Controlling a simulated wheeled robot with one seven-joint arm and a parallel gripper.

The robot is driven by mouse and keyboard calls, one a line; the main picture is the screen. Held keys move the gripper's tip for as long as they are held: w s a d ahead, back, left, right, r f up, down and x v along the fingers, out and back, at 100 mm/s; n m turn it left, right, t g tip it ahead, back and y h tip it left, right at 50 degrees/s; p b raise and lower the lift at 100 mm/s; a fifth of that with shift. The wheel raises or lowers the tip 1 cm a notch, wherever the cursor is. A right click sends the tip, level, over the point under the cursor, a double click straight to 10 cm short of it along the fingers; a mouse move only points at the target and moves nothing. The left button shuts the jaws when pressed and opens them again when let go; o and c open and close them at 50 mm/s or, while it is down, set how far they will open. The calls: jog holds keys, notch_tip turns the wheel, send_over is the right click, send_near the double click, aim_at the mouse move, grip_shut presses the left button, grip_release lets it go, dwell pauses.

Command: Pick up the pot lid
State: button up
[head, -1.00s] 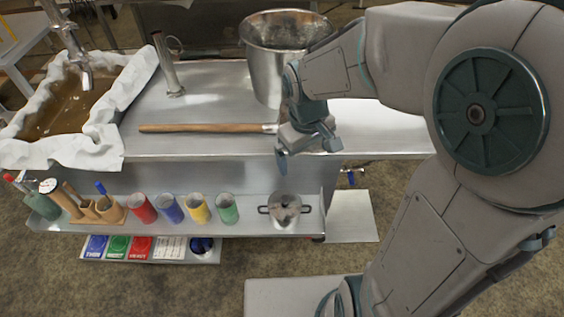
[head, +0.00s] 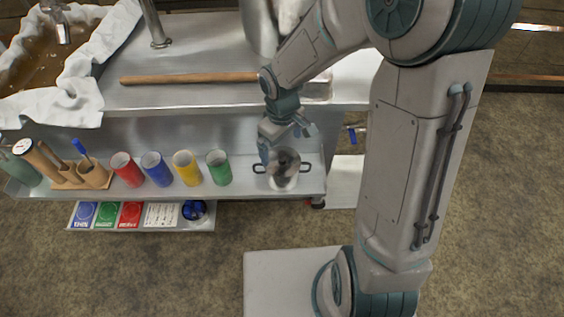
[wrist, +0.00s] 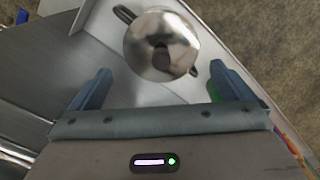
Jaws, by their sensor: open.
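The pot lid (wrist: 161,44) is a shiny, round metal lid with a darker knob in its middle, in the wrist view. It sits on a small metal pot (head: 283,182) with two dark side handles, on the right end of the low shelf in the head view. My gripper (wrist: 161,88) is open and empty, with one blue finger on each side of the picture. The lid lies beyond the fingertips, apart from them as far as I can tell. In the head view my gripper (head: 283,146) is just above the pot and partly hides the lid's upper left.
Green (head: 219,168), yellow (head: 187,167), blue (head: 157,168) and red (head: 127,169) cups stand left of the pot on the low shelf (head: 245,187). The steel table (head: 190,98) edge rises behind the shelf. A wooden-handled tool (head: 190,78) lies on the table.

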aim_at(282, 154)
notch_tip(282, 154, down, 5)
jog(key=shift+s+f+b, duration=0.15)
jog(key=shift+f+b, duration=0.05)
jog(key=shift+b, duration=1.05)
jog(key=shift+r, duration=0.1)
jog(key=c, duration=0.6)
jog(key=shift+c, duration=0.2)
